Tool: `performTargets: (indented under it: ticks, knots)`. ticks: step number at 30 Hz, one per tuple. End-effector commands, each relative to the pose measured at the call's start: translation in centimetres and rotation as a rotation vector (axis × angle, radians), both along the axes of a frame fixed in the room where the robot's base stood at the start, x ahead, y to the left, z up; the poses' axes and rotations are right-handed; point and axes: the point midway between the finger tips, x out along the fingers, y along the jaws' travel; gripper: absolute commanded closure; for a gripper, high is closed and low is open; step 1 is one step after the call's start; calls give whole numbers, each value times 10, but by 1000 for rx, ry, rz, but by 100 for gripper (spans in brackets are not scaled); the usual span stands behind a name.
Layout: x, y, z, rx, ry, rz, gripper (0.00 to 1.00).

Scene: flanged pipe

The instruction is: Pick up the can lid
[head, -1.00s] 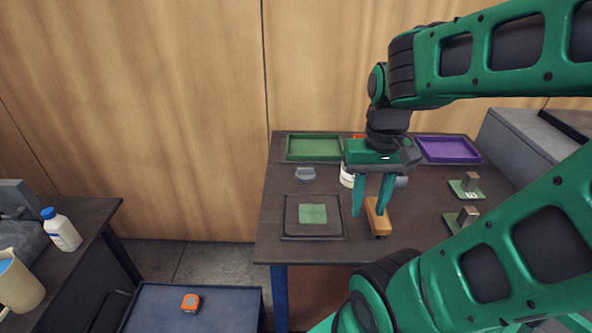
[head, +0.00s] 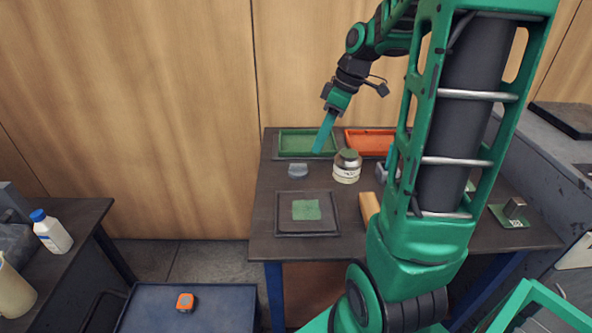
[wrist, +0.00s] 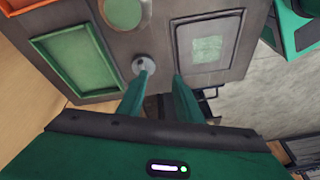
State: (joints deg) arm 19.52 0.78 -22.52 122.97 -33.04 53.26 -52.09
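A white labelled can (head: 346,174) stands on the dark table. A round greenish-grey lid-like top (head: 348,155) is on it, and a round green top (wrist: 122,11) shows at the upper edge of the wrist view. My gripper (head: 318,150) is tilted above the back of the table, left of the can. In the wrist view my gripper's two fingers (wrist: 162,74) are apart with nothing held between them. A small grey round-topped piece (wrist: 145,65) lies beyond the left fingertip; it also shows in the head view (head: 298,170).
A green tray (head: 284,143) and an orange tray (head: 372,142) lie along the back. A dark square board (head: 324,226) with a green patch is in front. A wooden block (head: 369,207) is partly hidden by my arm. A blue cart (head: 225,310) stands lower left.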

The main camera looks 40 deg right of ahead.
Motion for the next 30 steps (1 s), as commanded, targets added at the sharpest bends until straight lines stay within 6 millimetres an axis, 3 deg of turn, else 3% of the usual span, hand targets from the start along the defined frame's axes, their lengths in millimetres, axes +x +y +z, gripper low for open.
performTargets:
  ticks: [3,9,19,30]
  knots:
    - [23,-13,-4,1,-60,155,68]
    - [40,-22,-7,-1,-120,295,68]
    - [51,-8,-46,2,-127,314,68]
    - [58,4,-74,2,-126,312,68]
